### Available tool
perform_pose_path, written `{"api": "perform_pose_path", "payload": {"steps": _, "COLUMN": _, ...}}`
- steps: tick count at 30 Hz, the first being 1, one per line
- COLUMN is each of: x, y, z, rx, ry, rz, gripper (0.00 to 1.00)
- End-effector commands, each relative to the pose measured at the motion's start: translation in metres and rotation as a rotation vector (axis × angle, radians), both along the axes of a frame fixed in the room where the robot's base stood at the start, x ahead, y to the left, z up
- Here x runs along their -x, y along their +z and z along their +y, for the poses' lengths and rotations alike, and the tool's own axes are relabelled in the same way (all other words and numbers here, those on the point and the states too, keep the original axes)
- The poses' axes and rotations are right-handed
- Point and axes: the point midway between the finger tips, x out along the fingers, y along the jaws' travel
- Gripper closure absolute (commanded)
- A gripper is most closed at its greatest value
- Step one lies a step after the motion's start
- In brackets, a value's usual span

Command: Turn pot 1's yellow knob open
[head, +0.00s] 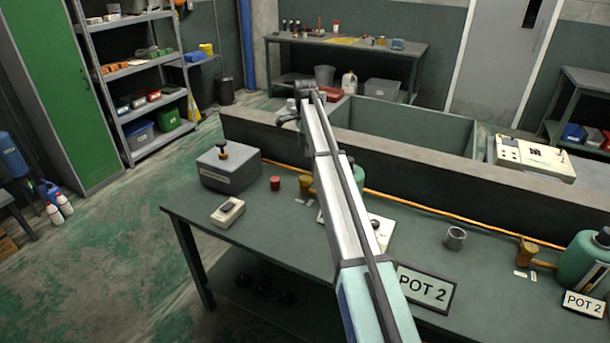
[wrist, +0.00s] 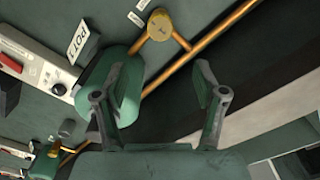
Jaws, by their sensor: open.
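Pot 1 is a green tank (wrist: 118,82) with a "POT 1" label (wrist: 83,41) in the wrist view. Its round yellow knob (wrist: 160,24) sits on an orange pipe at the top of that view. In the head view the knob (head: 305,185) stands on the bench just left of my arm, and most of the pot is hidden behind the arm. My gripper (wrist: 160,95) is open and empty, its two fingers spread wide. The knob lies beyond the fingertips, not between them. In the head view my gripper (head: 292,112) is at the arm's far end, above the bench's back wall.
The green bench (head: 275,225) carries a grey box (head: 229,170), a red cylinder (head: 276,183), a small meter (head: 228,212) and a metal cup (head: 455,238). Pot 2 (head: 585,262) and its brownish-yellow knob (head: 527,252) are at right. An orange pipe (head: 430,208) runs along the back.

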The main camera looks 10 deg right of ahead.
Motion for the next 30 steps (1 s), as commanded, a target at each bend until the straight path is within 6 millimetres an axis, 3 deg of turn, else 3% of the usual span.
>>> {"api": "perform_pose_path", "payload": {"steps": 12, "x": 0.001, "y": -0.082, "z": 0.001, "rx": 0.000, "ry": 0.002, "rz": 0.003, "gripper": 0.29}}
{"api": "perform_pose_path", "payload": {"steps": 18, "x": 0.000, "y": -0.113, "z": 0.001, "rx": 0.000, "ry": 0.002, "rz": 0.001, "gripper": 0.29}}
{"api": "perform_pose_path", "payload": {"steps": 24, "x": 0.000, "y": -0.130, "z": 0.001, "rx": 0.000, "ry": 0.002, "rz": 0.000, "gripper": 0.29}}
{"api": "perform_pose_path", "payload": {"steps": 30, "x": 0.000, "y": -0.134, "z": 0.001, "rx": 0.000, "ry": 0.002, "rz": -0.001, "gripper": 0.29}}
